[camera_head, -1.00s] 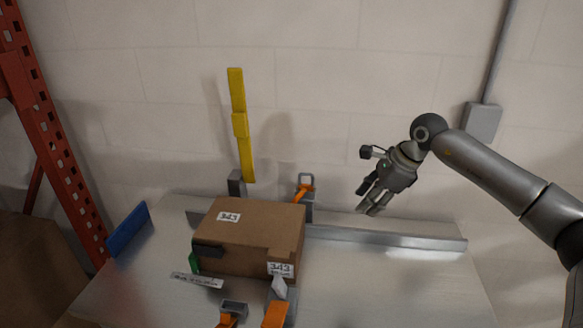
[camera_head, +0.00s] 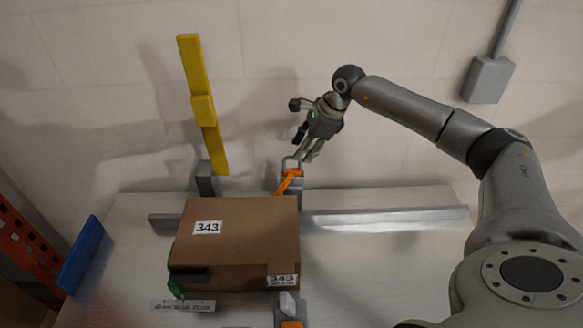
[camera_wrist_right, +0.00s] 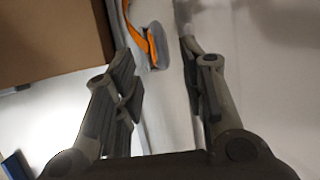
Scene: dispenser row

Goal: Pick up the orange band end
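An orange band end (camera_head: 287,181) hangs at a small grey holder (camera_head: 292,165) behind the back right corner of a cardboard box (camera_head: 240,230). It also shows in the right wrist view as an orange strip (camera_wrist_right: 137,32) beside the box, at the top. My right gripper (camera_head: 306,154) is just above and slightly right of the holder, pointing down. In the right wrist view its two fingers (camera_wrist_right: 168,78) are spread with nothing between them, and the orange strip lies beyond them. I cannot tell whether they touch the holder. My left gripper is not in view.
A yellow upright strip (camera_head: 203,105) stands behind the box's left side. A low metal rail (camera_head: 385,216) runs along the table's back. Another orange piece (camera_head: 291,324) is at the front edge. A blue panel (camera_head: 81,255) stands left. The table right of the box is clear.

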